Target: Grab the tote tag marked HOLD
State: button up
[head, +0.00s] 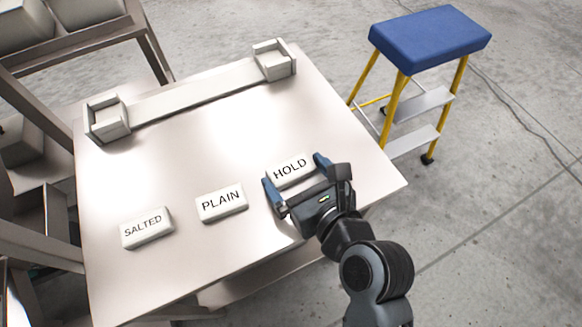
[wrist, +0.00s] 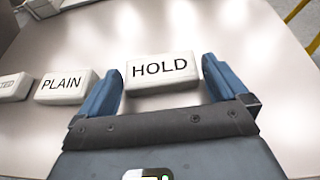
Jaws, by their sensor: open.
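The tote tag marked HOLD (head: 291,168) is a white block with black letters, lying on the table at the right end of a row of tags. It also shows in the wrist view (wrist: 161,70). My gripper (head: 294,173) is open, with its blue fingers at the left and right ends of the HOLD tag. In the wrist view my gripper (wrist: 160,85) has the tag between its fingertips, with a small gap visible on each side. I cannot tell how high the fingers are above the table.
The PLAIN tag (head: 221,202) and the SALTED tag (head: 147,228) lie to the left on the table (head: 215,130). A pale rail with raised end brackets (head: 195,90) runs along the back. A blue-topped step stool (head: 430,40) stands at the right. The table's middle is clear.

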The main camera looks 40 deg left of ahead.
jog(key=shift+w+a+f, duration=0.2)
jog(key=shift+a+f, duration=0.05)
jog(key=shift+a, duration=0.3)
jog(key=shift+c, duration=0.5)
jog(key=c, duration=0.6)
jog(key=shift+o, duration=0.2)
jog(key=shift+r, duration=0.1)
